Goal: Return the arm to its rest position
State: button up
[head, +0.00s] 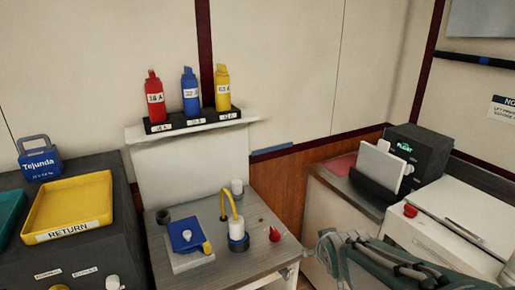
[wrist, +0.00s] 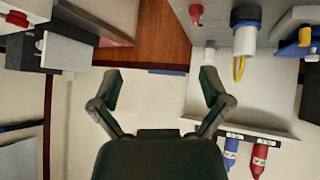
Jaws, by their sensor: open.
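My gripper (wrist: 160,80) is open and empty in the wrist view, its two fingers spread wide with wall and brown panel behind them. In the head view my grey-green arm (head: 375,262) reaches in at the lower right, in front of the right-hand cabinet. It is apart from the bench in the middle. The wrist view is turned over, with the bench at its upper right. I cannot see the whole arm.
The bench carries a blue block (head: 186,234), a yellow-hooked post (head: 237,230) and a red knob (head: 274,234). A yellow RETURN tray (head: 105,222) is left.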

jog(key=s+a+r+g, duration=0.1)
jog(key=s+a+r, duration=0.1)
jog(key=s, duration=0.6)
jog(key=s+a+r+m+g+y, duration=0.1)
jog(key=s+a+r+g, duration=0.1)
jog(key=s, duration=0.7)
jog(key=shift+s+r, duration=0.15)
jog(key=shift+r, duration=0.05)
